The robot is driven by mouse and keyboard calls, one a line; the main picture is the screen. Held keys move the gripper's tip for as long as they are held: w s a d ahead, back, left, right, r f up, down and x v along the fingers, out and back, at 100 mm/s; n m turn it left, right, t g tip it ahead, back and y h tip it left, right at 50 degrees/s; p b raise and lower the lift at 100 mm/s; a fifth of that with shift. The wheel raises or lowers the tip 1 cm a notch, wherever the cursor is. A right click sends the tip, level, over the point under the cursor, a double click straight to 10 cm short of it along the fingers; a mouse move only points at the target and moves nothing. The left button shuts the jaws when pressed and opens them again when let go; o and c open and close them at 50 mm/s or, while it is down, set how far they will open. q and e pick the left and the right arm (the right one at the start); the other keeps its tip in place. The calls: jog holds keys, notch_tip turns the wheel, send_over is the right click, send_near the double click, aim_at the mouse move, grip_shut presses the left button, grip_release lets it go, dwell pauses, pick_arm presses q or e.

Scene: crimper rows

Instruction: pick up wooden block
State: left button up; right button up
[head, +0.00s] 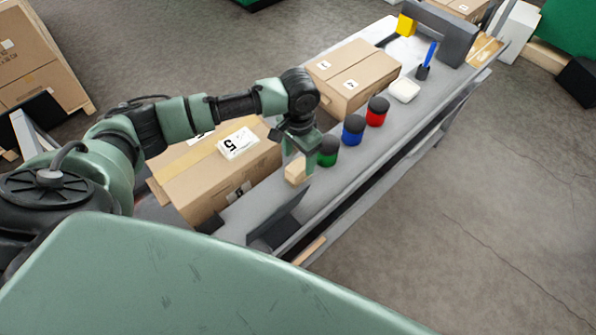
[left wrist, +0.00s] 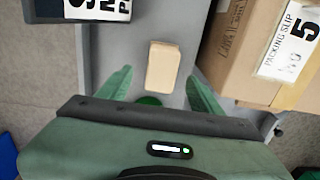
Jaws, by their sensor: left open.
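The wooden block (head: 296,171) is a small, pale, box-shaped piece on the grey bench (head: 232,229), near its front end in the head view. In the left wrist view the wooden block (left wrist: 163,67) lies just beyond the fingertips, roughly centred between them. My left gripper (head: 298,160) points down at the block, with its fingers spread around or just above it; I cannot tell the exact height. The left wrist view shows the open left gripper (left wrist: 158,85) with nothing held. My right gripper is not in view.
Green (head: 327,152), blue (head: 353,130) and red (head: 377,111) jars stand in a row near the left gripper. A large carton (head: 195,185) stands close on the left, another (head: 355,80) behind. A dark bin (head: 280,222) stands at the front.

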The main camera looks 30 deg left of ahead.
aim_at(298, 166)
pick_arm(q)
jog(key=f, duration=0.2)
jog(key=f+p, duration=0.1)
jog(key=f, duration=0.1)
jog(key=shift+a+f, duration=0.2)
jog(key=shift+f, duration=0.4)
jog(key=shift+c, duration=0.9)
grip_shut()
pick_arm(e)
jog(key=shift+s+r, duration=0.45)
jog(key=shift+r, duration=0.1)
pick_arm(q)
jog(key=shift+r, duration=0.1)
